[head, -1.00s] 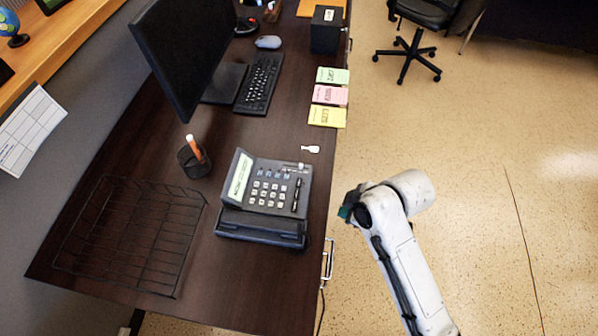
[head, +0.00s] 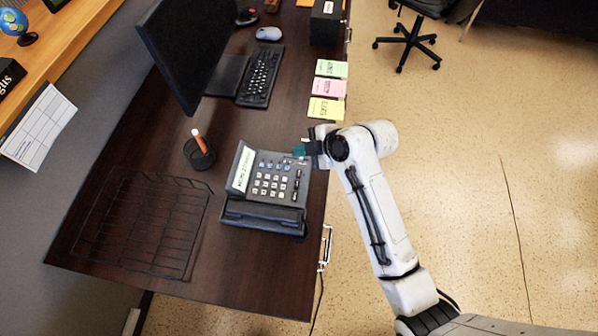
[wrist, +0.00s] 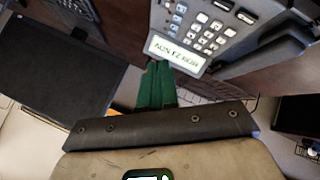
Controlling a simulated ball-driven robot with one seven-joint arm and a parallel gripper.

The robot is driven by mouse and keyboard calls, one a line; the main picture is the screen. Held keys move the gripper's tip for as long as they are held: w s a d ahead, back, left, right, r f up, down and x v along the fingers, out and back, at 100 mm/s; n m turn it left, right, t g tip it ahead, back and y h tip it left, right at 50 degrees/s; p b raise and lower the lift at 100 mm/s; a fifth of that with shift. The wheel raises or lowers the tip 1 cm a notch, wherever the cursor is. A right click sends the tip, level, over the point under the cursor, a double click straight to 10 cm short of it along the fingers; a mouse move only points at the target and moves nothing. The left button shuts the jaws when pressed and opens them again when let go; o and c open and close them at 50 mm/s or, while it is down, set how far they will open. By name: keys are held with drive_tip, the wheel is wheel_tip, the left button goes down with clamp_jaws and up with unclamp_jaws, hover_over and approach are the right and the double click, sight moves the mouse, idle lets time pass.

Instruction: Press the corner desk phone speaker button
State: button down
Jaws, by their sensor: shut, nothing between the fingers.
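The dark grey desk phone (head: 247,205) sits on the brown desk with its display, keypad (head: 272,184) and handset facing up. In the wrist view the phone (wrist: 232,43) is at the top, with its lit display (wrist: 176,53) and pale keys. I cannot tell which key is the speaker button. My gripper (head: 299,150) is over the desk's right edge, near the phone's upper right corner. In the wrist view its green fingers (wrist: 157,86) are together and empty, their tips just below the display in the picture. I cannot tell their height above the phone.
A wire tray (head: 125,228) lies left of the phone, and a pen cup (head: 199,155) stands behind it. A monitor (head: 190,50), keyboard (head: 260,76) and sticky notes (head: 327,88) are farther back. The floor right of the desk is clear up to an office chair (head: 410,45).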

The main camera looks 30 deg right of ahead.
drive_tip(key=b, duration=0.7)
approach(291, 171)
drive_tip(key=shift+w+a+f, duration=0.5)
drive_tip(key=shift+w+a, duration=0.05)
drive_tip(key=shift+w, duration=0.15)
drive_tip(key=shift+w+a+f, duration=0.5)
drive_tip(key=shift+w+a, duration=0.05)
drive_tip(key=shift+w, duration=0.15)
drive_tip(key=shift+f, duration=0.15)
idle(0.3)
drive_tip(key=shift+f, duration=0.25)
drive_tip(key=shift+f+b, duration=0.4)
idle(0.9)
drive_tip(key=shift+r, duration=0.1)
drive_tip(key=shift+r+p, duration=0.7)
drive_tip(key=shift+r, duration=0.05)
drive_tip(key=shift+r+p, duration=2.05)
drive_tip(key=shift+r, duration=0.45)
